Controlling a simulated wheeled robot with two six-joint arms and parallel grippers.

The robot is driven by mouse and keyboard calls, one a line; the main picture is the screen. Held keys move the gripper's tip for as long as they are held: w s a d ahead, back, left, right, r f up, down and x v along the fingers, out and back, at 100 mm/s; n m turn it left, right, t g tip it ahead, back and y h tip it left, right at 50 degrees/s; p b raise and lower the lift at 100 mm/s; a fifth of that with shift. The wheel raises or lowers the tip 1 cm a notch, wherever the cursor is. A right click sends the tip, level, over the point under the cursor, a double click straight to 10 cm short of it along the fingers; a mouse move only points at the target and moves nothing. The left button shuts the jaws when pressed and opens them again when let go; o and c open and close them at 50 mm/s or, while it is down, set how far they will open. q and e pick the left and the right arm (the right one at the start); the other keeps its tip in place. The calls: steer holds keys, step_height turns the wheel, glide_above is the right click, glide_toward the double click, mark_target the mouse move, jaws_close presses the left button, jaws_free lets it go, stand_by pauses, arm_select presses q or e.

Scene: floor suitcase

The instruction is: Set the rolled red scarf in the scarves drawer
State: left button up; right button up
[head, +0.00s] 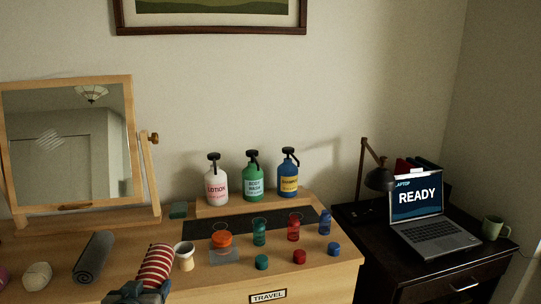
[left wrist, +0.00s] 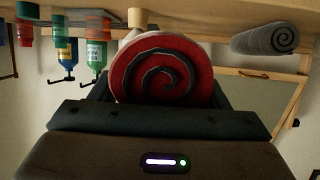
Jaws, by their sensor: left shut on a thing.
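In the left wrist view, the scarf's red and dark spiral end (left wrist: 160,72) faces the camera, between the jaws of my left gripper (left wrist: 160,100). The gripper is shut on it. Whether the scarf touches the dresser top cannot be told. A drawer label reading TRAVEL (head: 268,297) shows at the dresser's front; no drawer marked for scarves is in view. My right gripper is not in view.
A grey roll (head: 94,257) and a pale roll (head: 37,275) lie left of the scarf, before a tilting mirror (head: 68,140). Pump bottles (head: 252,175) stand behind. A laptop (head: 418,205) sits on the dark cabinet.

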arm_select(q)
steer(key=s+d+f+m+h, duration=0.1)
steer(key=s+d+f, duration=0.1)
steer(key=d, duration=0.5)
steer(key=shift+d+f+h, duration=0.3)
steer(key=shift+d+f, duration=0.1)
steer(key=shift+f, duration=0.05)
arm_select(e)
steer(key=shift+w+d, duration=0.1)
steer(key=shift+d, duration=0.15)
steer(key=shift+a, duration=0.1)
